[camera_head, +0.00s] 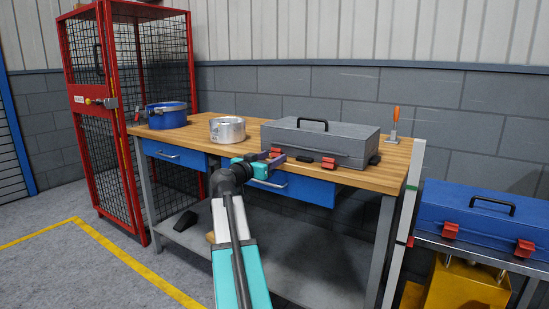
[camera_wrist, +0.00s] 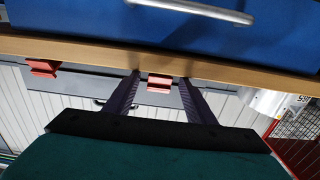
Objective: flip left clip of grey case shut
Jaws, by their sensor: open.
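The grey case (camera_head: 345,146) with a dark top handle stands on the right half of the wooden workbench. Its left red clip (camera_head: 276,152) is on the front face near the left end, and its right red clip (camera_head: 328,163) is further right. My gripper (camera_head: 276,157) is open at the case's front left. In the wrist view, which looks upside down, the left clip (camera_wrist: 159,83) lies between the two dark fingers (camera_wrist: 161,78). The right clip (camera_wrist: 42,67) is left of them. I cannot tell whether the fingers touch the case, or how far the left clip is turned.
The workbench (camera_head: 255,133) has blue drawers (camera_head: 297,187) below its front edge. A metal ring-shaped part (camera_head: 228,129) and a blue round container (camera_head: 166,115) stand left of the case. An orange-handled tool (camera_head: 395,121) stands to its right. A blue case (camera_head: 480,215) sits on another table.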

